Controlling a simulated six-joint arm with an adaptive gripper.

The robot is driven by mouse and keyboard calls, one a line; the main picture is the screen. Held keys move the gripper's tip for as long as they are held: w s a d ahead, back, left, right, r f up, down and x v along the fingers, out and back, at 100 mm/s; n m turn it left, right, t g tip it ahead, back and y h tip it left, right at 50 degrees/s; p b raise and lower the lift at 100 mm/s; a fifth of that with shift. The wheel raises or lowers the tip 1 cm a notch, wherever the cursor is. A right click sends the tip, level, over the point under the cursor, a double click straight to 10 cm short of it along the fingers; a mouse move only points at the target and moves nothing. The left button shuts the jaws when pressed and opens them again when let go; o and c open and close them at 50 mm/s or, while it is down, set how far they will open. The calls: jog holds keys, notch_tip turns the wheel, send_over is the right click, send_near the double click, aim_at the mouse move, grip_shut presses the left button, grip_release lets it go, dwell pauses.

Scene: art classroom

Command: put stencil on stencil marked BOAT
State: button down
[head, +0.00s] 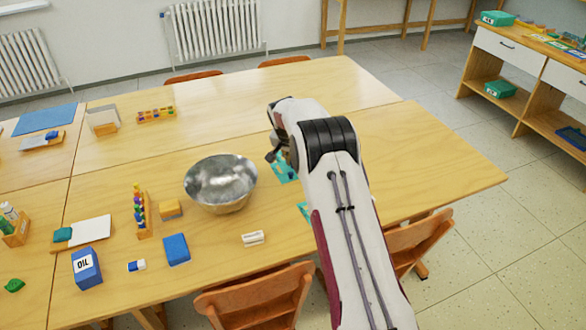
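A teal, flat piece (285,171), which looks like a stencil, lies on the table just below my gripper in the picture. A second teal piece (303,211) shows nearer the front, partly hidden behind my arm. No lettering can be read on either piece, so I cannot tell which is marked BOAT. My gripper (273,155) is at the end of the arm, to the right of the metal bowl and close to the first teal piece. Its fingers are small and mostly hidden, so its opening and any contact do not show.
A large metal bowl (221,183) stands left of my gripper. A white eraser-like block (252,239), a blue box (176,249) and an OIL carton (87,268) are nearer the front left. The table (430,160) is clear at right; wooden chairs (258,297) stand at its front.

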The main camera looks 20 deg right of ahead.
jog(key=shift+f, duration=1.7)
jog(key=shift+f, duration=0.6)
jog(key=c, duration=2)
grip_release()
jog(key=shift+r, duration=0.75)
jog(key=shift+v, duration=5.9)
